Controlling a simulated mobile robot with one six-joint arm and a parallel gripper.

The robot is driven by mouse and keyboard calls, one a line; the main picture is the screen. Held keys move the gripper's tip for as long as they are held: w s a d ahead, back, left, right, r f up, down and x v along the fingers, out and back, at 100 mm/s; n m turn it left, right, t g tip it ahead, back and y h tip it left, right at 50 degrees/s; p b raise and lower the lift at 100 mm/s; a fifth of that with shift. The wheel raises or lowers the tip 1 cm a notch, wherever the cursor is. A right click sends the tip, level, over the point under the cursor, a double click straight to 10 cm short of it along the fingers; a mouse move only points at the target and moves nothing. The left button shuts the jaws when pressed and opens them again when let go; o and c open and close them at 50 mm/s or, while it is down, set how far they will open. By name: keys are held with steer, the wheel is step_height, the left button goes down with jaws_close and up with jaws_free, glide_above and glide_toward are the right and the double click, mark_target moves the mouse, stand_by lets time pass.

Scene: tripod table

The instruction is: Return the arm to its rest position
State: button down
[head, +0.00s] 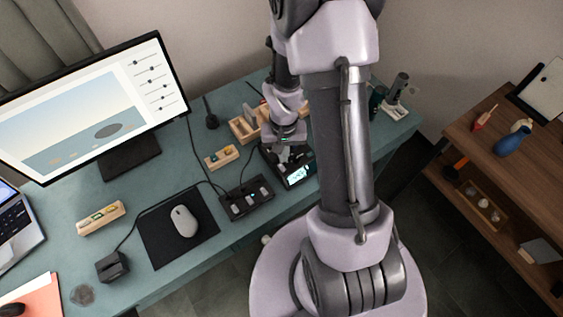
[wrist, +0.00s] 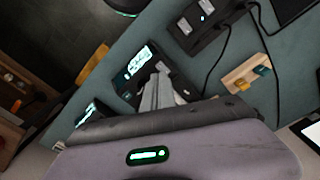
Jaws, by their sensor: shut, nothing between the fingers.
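My gripper (wrist: 157,95) is shut and empty, seen in the wrist view above a dark device with a lit screen (wrist: 142,62). In the head view my arm reaches out over the desk, and its end hangs over the same device (head: 297,174), hiding part of it. I cannot tell whether the fingertips touch it. The fingertips are too small to make out clearly in the head view.
The teal desk (head: 165,180) carries a monitor (head: 90,105), a mouse (head: 184,220) on a black mat, a black box with several switches (head: 246,198), wooden holders (head: 222,157) and a tripod-like stand (head: 397,100). A brown shelf (head: 500,170) stands at the right.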

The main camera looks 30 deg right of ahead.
steer(key=shift+r, duration=0.55)
steer(key=shift+r, duration=0.1)
